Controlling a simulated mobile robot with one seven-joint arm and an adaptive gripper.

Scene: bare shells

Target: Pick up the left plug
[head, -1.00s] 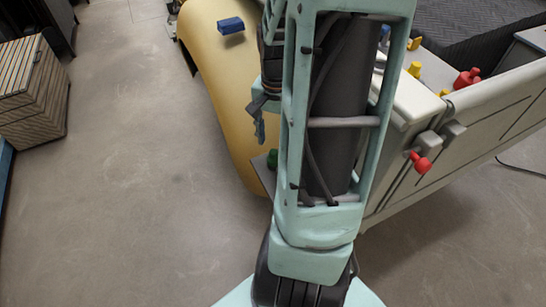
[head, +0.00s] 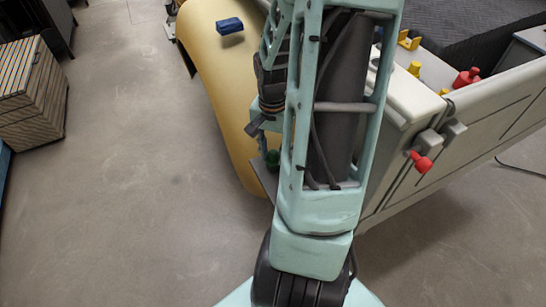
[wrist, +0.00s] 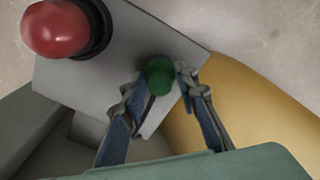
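A round green plug (head: 272,157) stands on a grey ledge at the edge of the yellow curved panel, left of my arm in the head view. In the wrist view the green plug (wrist: 159,76) shows between and just beyond my fingertips. My gripper (wrist: 158,85) is open, one finger on each side of the plug; I cannot tell whether either touches it. In the head view my gripper (head: 254,126) is dark, above and left of the green plug, and partly hidden by my arm. A large red knob (wrist: 59,28) with a dark collar is at the wrist view's upper left.
A blue block (head: 229,25) sits on the yellow curved panel (head: 216,65). A red plug (head: 421,162) sticks out from the white console's side. Yellow pegs (head: 414,69) and a red piece (head: 466,77) stand on its top.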

